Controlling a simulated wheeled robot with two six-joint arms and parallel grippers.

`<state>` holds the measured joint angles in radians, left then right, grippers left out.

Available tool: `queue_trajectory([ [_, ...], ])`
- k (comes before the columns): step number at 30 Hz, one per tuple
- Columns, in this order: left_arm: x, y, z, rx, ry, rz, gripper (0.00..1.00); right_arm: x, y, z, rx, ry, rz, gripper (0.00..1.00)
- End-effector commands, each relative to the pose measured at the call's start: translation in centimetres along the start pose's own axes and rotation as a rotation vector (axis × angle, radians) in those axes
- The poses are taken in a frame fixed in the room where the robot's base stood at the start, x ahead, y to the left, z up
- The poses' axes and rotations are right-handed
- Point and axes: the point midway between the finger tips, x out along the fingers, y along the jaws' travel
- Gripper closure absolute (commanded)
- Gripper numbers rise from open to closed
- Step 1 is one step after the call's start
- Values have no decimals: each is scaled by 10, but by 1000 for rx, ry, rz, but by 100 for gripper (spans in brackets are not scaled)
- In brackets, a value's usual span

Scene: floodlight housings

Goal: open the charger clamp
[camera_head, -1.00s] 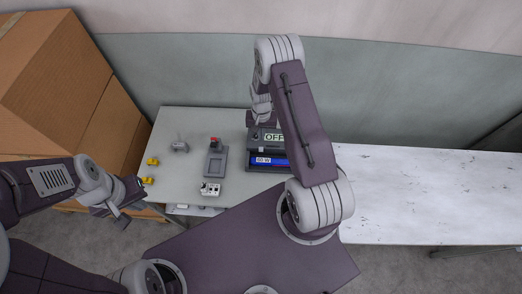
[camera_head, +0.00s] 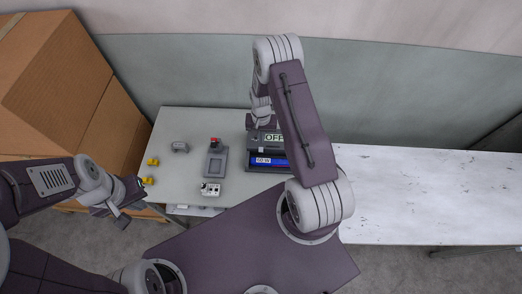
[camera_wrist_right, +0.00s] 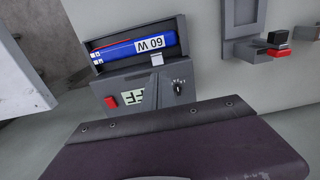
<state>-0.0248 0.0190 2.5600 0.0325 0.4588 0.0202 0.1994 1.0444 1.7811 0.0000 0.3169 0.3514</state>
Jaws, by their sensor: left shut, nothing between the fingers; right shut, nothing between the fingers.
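The charger (camera_head: 267,162) is a dark grey box on the table, with a panel reading OFF and a blue "60 W" bar (camera_head: 269,161) lying in its slot. The right wrist view shows the charger (camera_wrist_right: 133,83) upside down, with a red button and a dark knob. A short light grey piece (camera_wrist_right: 157,62) overlaps the bar's edge; I cannot tell whether it is the clamp or my fingertips. My right gripper (camera_head: 263,121) is shut and empty over the charger's rear, its tips mostly hidden. My left gripper (camera_head: 121,218) is shut and empty, off the table's front left.
A grey holder (camera_head: 215,161) with a red part stands left of the charger. A white block (camera_head: 210,189), yellow pieces (camera_head: 148,181) and a small grey object (camera_head: 179,147) lie around it. Cardboard boxes (camera_head: 55,85) stand at left. The white table (camera_head: 430,195) at right is clear.

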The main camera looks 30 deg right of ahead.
Motion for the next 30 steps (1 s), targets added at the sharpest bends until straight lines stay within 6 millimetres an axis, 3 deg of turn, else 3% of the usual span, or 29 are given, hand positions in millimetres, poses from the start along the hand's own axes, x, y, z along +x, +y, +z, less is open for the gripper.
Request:
queue_trajectory([
  [15,-13,0,-1,0,0,0,100,-1,0,49,-2,-1,0,100],
  [30,-8,0,-1,0,0,0,100,5,0,52,-1,1,0,100],
])
